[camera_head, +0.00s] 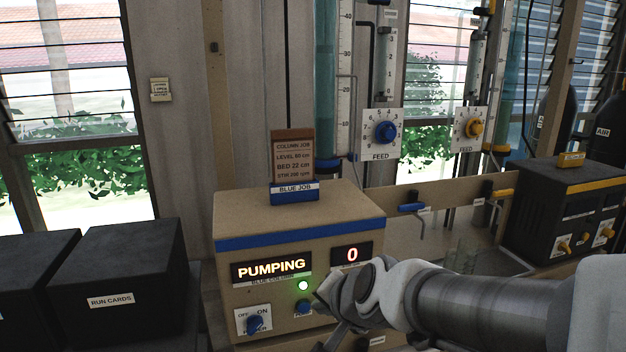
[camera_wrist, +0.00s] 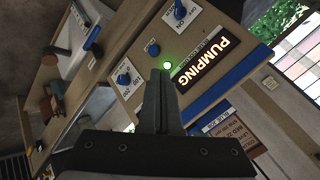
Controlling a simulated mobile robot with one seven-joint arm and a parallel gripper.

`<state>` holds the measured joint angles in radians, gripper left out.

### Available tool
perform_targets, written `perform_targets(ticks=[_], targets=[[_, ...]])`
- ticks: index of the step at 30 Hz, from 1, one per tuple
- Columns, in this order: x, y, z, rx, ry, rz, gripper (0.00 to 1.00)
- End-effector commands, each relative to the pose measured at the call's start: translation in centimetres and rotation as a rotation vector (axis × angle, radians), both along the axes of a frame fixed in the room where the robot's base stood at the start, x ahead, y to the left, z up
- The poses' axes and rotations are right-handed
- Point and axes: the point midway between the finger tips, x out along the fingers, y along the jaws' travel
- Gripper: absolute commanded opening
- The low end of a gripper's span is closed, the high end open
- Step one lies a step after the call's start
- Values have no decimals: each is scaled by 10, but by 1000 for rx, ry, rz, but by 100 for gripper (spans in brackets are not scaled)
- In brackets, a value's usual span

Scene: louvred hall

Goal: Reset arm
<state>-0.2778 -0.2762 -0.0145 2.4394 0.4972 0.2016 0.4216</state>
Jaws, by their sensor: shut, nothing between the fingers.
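My gripper (camera_head: 330,338) is in front of the lower front of the tan control box (camera_head: 300,212) with the blue stripe. In the wrist view my gripper (camera_wrist: 163,80) has its fingers together, with nothing between them. The box's display (camera_head: 271,267) reads PUMPING, and a second display reads 0. A green lamp (camera_head: 303,285) is lit; in the wrist view the lit lamp (camera_wrist: 167,66) shows just past the fingertips. I cannot tell whether the fingers touch the panel. My arm comes in from the right and hides the panel's lower right part.
Black boxes, one labelled RUN CARDS (camera_head: 115,268), stand at the left. A black box with yellow knobs (camera_head: 565,212) stands at the right. Behind are glass columns with a blue feed knob (camera_head: 385,131) and a yellow feed knob (camera_head: 474,128). A job card (camera_head: 293,158) stands on the tan box.

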Motion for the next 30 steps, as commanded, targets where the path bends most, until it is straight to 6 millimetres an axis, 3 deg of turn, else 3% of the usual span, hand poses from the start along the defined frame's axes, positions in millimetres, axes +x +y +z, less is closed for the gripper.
perform_targets(ticks=[4, 15, 30], targets=[[-45, -37, 18, -201, 4, 172, 0], [-154, -127, 25, -653, 154, 415, 0], [-151, -124, 155, -644, 157, 422, 0]])
